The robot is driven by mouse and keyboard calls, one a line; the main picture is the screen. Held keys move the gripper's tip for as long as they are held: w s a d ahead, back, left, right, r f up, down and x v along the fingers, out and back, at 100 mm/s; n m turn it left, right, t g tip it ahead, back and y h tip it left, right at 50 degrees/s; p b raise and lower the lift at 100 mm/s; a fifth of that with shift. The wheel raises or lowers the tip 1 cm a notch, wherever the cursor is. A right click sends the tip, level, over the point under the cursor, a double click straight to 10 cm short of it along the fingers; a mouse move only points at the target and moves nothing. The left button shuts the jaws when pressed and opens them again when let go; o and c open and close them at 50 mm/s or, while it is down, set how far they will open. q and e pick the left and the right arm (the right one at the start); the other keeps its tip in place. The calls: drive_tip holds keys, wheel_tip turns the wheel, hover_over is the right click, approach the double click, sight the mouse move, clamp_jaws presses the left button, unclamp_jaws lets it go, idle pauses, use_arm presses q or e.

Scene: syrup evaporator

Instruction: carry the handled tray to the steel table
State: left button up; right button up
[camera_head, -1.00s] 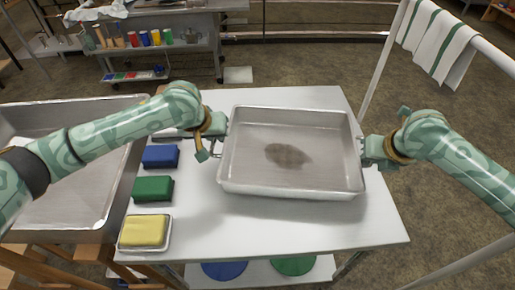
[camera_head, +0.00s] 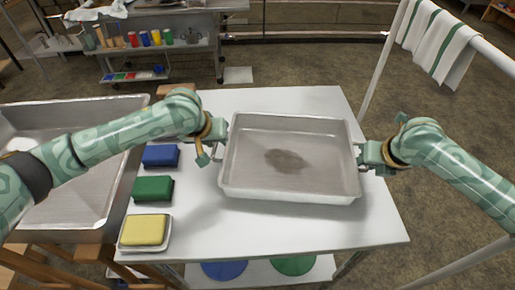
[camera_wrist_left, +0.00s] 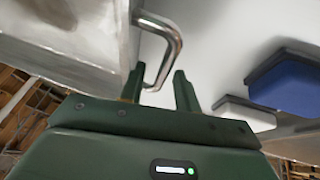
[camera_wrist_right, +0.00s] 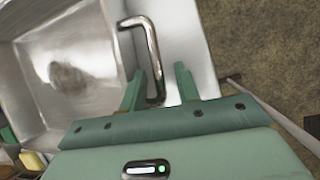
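The handled tray (camera_head: 290,193) is a shallow metal pan with a brown stain on its floor. It appears to rest level on the pale-topped table (camera_head: 330,232), which may be the steel table. My left gripper (camera_head: 219,150) is at the tray's left handle; in the left wrist view its fingers (camera_wrist_left: 160,88) are apart with the handle (camera_wrist_left: 172,45) between them. My right gripper (camera_head: 364,154) is at the right handle; in the right wrist view its fingers (camera_wrist_right: 158,88) are apart on either side of that handle (camera_wrist_right: 153,50).
Blue (camera_head: 161,156), green (camera_head: 153,189) and yellow (camera_head: 144,230) blocks line the table's left side. A large metal pan (camera_head: 112,190) stands to the left. A shelf cart (camera_head: 160,50) is behind, and a towel rail (camera_head: 490,50) is at the right. The table's front is clear.

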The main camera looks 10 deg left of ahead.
drive_tip(key=shift+r, duration=0.15)
use_arm(q)
drive_tip(key=v, duration=1.1)
drive_tip(key=shift+r, duration=0.3)
use_arm(e)
drive_tip(key=v, duration=1.1)
drive_tip(key=shift+s+r, duration=0.25)
drive_tip(key=shift+r, duration=0.05)
use_arm(q)
drive_tip(key=shift+a, duration=0.1)
use_arm(e)
drive_tip(key=shift+d, duration=0.15)
